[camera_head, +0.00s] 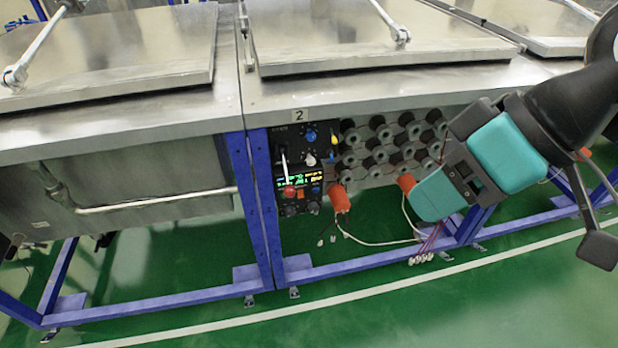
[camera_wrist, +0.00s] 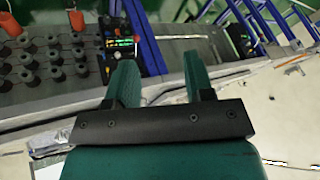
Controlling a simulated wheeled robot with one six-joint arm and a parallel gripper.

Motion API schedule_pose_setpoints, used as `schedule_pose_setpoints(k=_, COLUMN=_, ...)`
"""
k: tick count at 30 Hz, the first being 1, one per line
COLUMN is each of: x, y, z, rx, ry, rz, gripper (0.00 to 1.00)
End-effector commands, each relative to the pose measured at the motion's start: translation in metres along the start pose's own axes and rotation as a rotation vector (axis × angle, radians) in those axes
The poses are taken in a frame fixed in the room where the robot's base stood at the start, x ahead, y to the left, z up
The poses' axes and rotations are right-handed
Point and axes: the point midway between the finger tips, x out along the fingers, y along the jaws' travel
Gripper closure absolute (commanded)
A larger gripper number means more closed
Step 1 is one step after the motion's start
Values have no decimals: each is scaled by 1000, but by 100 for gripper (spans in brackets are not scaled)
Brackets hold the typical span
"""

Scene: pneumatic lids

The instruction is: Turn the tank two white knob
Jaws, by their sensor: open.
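The tank two white knob (camera_head: 311,159) is a small pale knob on a black control panel (camera_head: 273,150) under the number 2 label (camera_head: 300,115). A blue knob (camera_head: 311,136) sits just above it. My gripper (camera_head: 430,197) is to the right of the panel and nearer to me, clearly apart from it. In the wrist view my gripper (camera_wrist: 158,60) has two teal fingers spread apart with nothing between them. The panel (camera_wrist: 122,42) shows beyond the left finger, partly hidden by it. I cannot make out the white knob in the wrist view.
A yellow lever (camera_head: 333,139) and a red button (camera_head: 290,191) are on or beside the panel. Orange connectors (camera_head: 339,198) with loose cables and rows of grey round fittings (camera_head: 380,150) lie to its right. Blue frame legs (camera_head: 265,200) stand left. The green floor (camera_head: 350,325) in front is clear.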

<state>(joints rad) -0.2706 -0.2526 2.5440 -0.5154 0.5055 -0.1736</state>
Motion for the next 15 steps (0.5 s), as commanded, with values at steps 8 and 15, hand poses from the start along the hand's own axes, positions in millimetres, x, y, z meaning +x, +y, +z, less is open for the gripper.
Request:
schedule_pose_setpoints(k=8, x=134, y=43, z=-20, rx=-324, ry=378, rz=44, gripper=52)
schedule_pose_setpoints(k=15, x=210, y=78, z=-38, rx=-557, ry=694, rz=198, gripper=52)
